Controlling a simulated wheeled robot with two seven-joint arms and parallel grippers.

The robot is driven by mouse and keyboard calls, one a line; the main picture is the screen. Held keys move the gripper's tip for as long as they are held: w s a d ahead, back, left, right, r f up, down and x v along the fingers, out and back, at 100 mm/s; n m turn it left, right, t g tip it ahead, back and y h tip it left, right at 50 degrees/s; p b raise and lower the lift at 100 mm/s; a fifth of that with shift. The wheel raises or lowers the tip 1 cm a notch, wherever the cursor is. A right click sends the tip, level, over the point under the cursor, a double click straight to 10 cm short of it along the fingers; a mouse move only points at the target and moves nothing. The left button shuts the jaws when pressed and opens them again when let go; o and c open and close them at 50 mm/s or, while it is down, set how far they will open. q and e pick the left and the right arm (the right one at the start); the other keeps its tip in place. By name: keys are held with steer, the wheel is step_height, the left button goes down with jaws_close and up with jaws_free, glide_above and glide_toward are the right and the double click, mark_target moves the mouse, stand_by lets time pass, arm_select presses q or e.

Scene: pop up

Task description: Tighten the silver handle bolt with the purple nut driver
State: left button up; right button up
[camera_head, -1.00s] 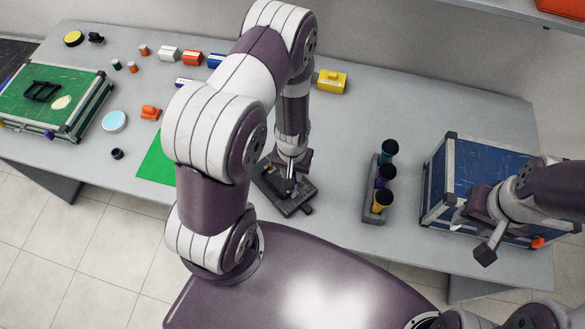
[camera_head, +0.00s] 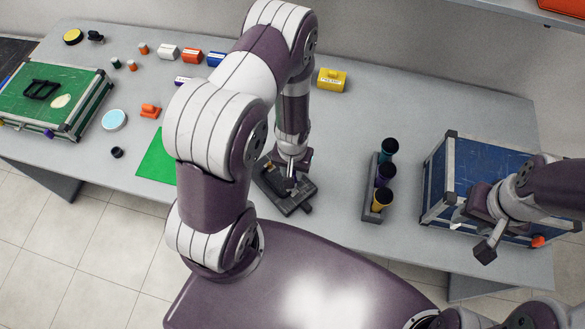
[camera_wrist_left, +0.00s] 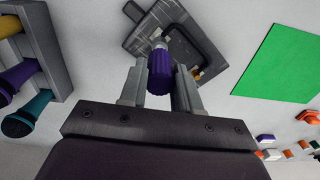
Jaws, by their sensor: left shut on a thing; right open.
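My left gripper (camera_wrist_left: 160,78) is shut on a purple ribbed driver (camera_wrist_left: 160,72) in the left wrist view. A short silver part shows at the driver's far end, over a dark grey slotted fixture (camera_wrist_left: 204,35). I cannot tell whether it touches the fixture. In the head view the left gripper (camera_head: 292,172) is low over the same fixture (camera_head: 291,203), partly covered by my arm. I cannot make out the silver handle bolt clearly. My right gripper (camera_head: 480,228) is open and empty above the front of the blue case (camera_head: 481,171).
A rack (camera_head: 370,190) with teal, purple and yellow handles stands right of the fixture. A green sheet (camera_head: 156,160) lies left. A green case (camera_head: 45,100) stands far left. Small coloured blocks and a yellow block (camera_head: 332,80) are at the back. Bare table lies around the rack.

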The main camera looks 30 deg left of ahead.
arm_select(q)
steer(key=shift+f+b, duration=0.8)
steer(key=shift+f, duration=0.25)
steer(key=shift+f, duration=0.1)
steer(key=m, duration=0.8)
steer(key=shift+a, duration=0.1)
steer(key=m, duration=0.6)
steer(key=shift+m, duration=0.3)
steer(key=m, duration=0.4)
steer(key=shift+w+m, duration=0.1)
steer(key=shift+m, duration=0.2)
step_height(320, 180, up, 6)
steer(key=p, duration=0.5)
steer(key=shift+f, duration=0.35)
